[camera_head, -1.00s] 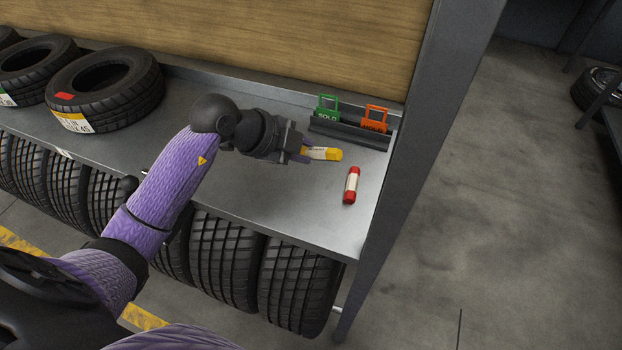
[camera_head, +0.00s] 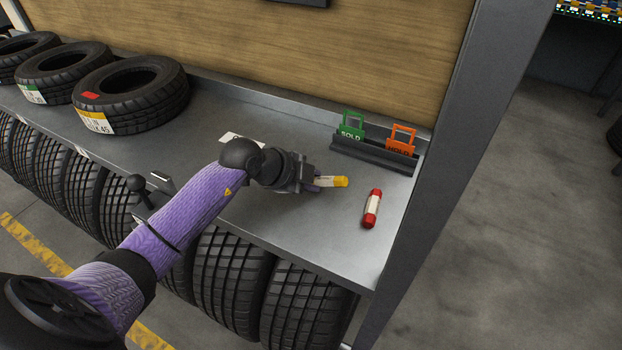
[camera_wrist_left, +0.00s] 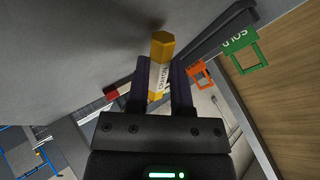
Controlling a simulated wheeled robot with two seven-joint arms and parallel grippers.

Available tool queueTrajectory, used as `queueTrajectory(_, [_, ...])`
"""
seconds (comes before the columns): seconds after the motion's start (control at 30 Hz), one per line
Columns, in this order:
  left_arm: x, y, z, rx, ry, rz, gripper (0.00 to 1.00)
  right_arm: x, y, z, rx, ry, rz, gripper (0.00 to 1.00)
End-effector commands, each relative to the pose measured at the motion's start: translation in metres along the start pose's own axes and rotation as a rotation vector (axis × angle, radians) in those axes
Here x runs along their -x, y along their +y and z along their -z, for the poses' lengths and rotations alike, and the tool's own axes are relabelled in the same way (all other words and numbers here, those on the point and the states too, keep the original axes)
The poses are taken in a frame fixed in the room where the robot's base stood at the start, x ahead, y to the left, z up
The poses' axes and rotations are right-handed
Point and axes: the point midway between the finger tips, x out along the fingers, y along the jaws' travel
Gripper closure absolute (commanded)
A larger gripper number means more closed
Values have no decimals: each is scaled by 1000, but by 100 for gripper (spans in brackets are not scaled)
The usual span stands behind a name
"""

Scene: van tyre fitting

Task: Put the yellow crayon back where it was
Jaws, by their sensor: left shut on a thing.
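The yellow crayon (camera_head: 333,181) has a pale label and is gripped by my left gripper (camera_head: 318,182) over the metal shelf (camera_head: 285,215). In the left wrist view the crayon (camera_wrist_left: 161,60) stands between the two fingers of the left gripper (camera_wrist_left: 161,85), its yellow end pointing out past them. Whether the crayon touches the shelf cannot be told. A red crayon (camera_head: 372,208) with a pale label lies on the shelf to the right of the gripper. My right gripper is not in view.
A dark rack holds a green SOLD tag (camera_head: 352,125) and an orange HOLD tag (camera_head: 402,140) at the back right. A white card (camera_head: 240,138) lies behind my arm. Tyres (camera_head: 130,93) lie at the left. A grey post (camera_head: 450,150) bounds the shelf's right end.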

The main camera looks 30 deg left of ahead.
Motion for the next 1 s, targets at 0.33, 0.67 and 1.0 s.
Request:
queueTrajectory(0.33, [0,0,0,0,0,-1,37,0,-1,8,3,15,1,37])
queueTrajectory(0.67, [45,-3,2,-1,-3,0,37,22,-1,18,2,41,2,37])
queueTrajectory(1.0, [116,-2,1,0,-1,-1,37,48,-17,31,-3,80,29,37])
